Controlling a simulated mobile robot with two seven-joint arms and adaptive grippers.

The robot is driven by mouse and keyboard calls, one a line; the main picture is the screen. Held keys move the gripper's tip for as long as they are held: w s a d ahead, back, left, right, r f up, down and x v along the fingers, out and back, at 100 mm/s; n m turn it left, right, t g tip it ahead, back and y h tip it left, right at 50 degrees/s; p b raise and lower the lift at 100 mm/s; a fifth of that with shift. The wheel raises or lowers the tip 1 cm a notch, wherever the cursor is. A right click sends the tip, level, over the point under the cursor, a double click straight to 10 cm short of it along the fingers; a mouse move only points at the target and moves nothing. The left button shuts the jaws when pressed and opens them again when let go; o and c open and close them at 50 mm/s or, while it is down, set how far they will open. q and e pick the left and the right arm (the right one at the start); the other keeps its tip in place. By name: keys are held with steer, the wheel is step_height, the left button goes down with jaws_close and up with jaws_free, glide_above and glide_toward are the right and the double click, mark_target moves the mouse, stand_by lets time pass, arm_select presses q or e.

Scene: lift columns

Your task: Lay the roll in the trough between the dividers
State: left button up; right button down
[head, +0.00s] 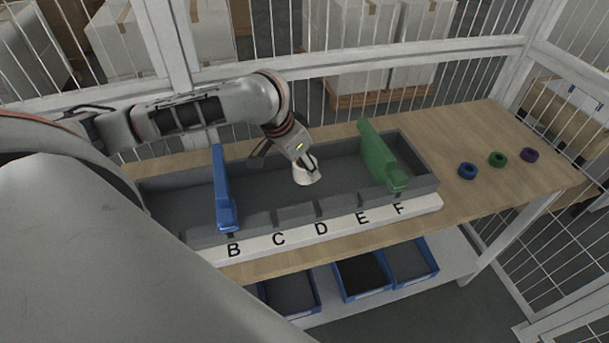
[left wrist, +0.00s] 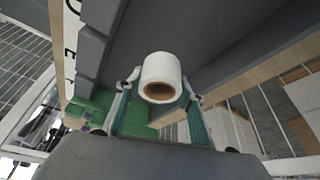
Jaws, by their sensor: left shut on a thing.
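A white paper-like roll (head: 307,176) with a brown core is held in my left gripper (head: 303,163). In the left wrist view the roll (left wrist: 162,68) sits between the two fingertips (left wrist: 161,88), with its open core end facing the camera. The roll is over or in the dark grey trough (head: 262,190), between the blue divider (head: 222,190) and the green divider (head: 378,157). I cannot tell whether it touches the trough floor. The green divider (left wrist: 98,104) is partly hidden behind my gripper in the wrist view. My right gripper is not in view.
A white strip (head: 300,238) lettered B to F runs along the trough's front. Blue, green and purple rings (head: 497,159) lie on the wooden table (head: 470,200) at right. Blue bins (head: 362,275) stand below. White wire fencing surrounds the table at the back and right.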

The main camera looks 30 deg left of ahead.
arm_select(q)
steer(key=shift+f, duration=1.95)
steer(key=shift+f, duration=0.3)
steer(key=o, duration=1.1)
